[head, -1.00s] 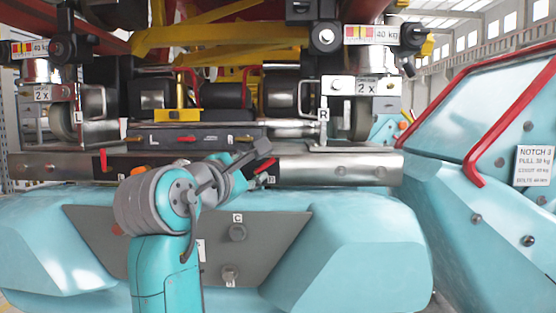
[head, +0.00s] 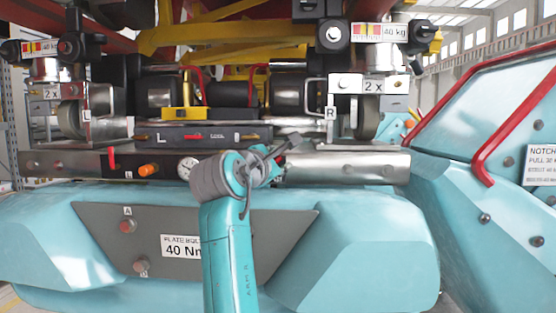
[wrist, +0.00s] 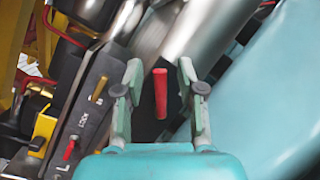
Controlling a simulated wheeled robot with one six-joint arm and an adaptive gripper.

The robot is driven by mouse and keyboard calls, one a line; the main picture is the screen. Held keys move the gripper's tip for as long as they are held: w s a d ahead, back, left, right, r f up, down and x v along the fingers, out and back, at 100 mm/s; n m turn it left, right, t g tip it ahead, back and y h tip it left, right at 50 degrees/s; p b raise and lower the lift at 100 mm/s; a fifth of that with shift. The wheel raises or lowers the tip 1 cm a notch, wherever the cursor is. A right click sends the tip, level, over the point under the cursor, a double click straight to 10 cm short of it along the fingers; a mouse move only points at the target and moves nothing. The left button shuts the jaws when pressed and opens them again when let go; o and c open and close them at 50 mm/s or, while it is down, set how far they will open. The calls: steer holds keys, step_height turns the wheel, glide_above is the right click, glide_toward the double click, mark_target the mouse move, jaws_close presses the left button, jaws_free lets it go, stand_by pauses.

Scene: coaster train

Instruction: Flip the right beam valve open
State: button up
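The right beam valve shows in the wrist view as a red lever (wrist: 160,92) on a dark block. It lies between the two fingers of my gripper (wrist: 160,85), with a gap on each side. My gripper is open, and I see no contact with the lever. In the head view my gripper (head: 279,150) is at the front of the metal beam (head: 345,167), right of centre. The left beam valve's red lever (head: 112,158) stands upright at the beam's left part.
A dark lock panel (head: 165,138) with a small red lever (head: 193,137) sits above the beam; it also shows left of my gripper in the wrist view (wrist: 88,115). An orange knob (head: 149,170) and a gauge (head: 188,167) are on the beam. A teal housing with red rail (head: 492,130) stands right.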

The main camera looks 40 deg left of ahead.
jaws_close()
steer(key=m, duration=0.1)
steer(key=f+m+g, duration=0.1)
steer(key=shift+w+d+f+m, duration=0.1)
steer(key=shift+w+d+m, duration=0.1)
steer(key=shift+d+m, duration=0.2)
steer(key=shift+f+m+g, duration=0.35)
steer(key=shift+f+m, duration=0.1)
steer(key=shift+m, duration=0.4)
steer(key=shift+f+m+g, duration=0.35)
steer(key=shift+f+m, duration=0.05)
steer(key=shift+m, duration=0.45)
jaws_free()
steer(key=shift+w, duration=0.1)
